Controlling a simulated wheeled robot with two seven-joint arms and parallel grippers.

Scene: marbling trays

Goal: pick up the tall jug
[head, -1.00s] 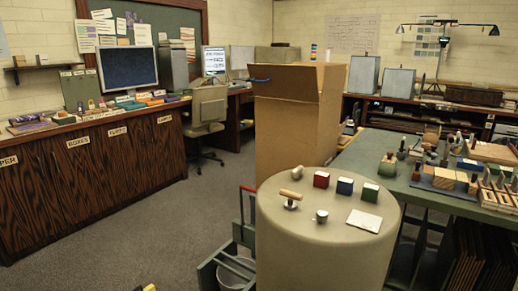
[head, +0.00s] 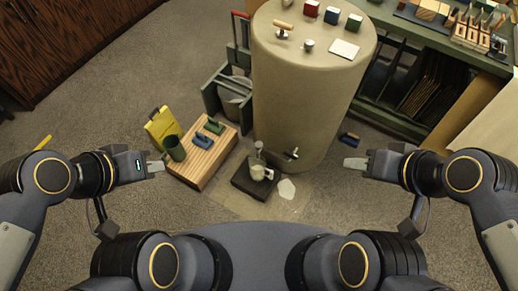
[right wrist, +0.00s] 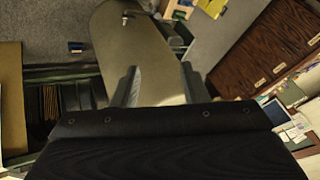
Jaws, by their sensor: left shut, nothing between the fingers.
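A green, tall, cup-like vessel (head: 174,148) stands upright at the left end of a wooden slatted crate (head: 201,162) on the floor. A small cream vessel with a handle (head: 259,172) stands on a dark block (head: 243,183) below the drum's tap. I cannot tell for sure which is the tall jug. My left gripper (head: 157,166) is shut and empty, apparently near the green vessel in the picture. My right gripper (head: 350,163) is empty, right of the drum. Its fingers stand apart in the right wrist view (right wrist: 160,88).
A large beige drum (head: 307,100) stands behind the cream vessel, with small blocks and stamps on top. Blue and green handled tools (head: 204,141) lie on the crate. A yellow container (head: 162,126) stands behind it. A green workbench (head: 411,42) is at the right. Carpet is open at left.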

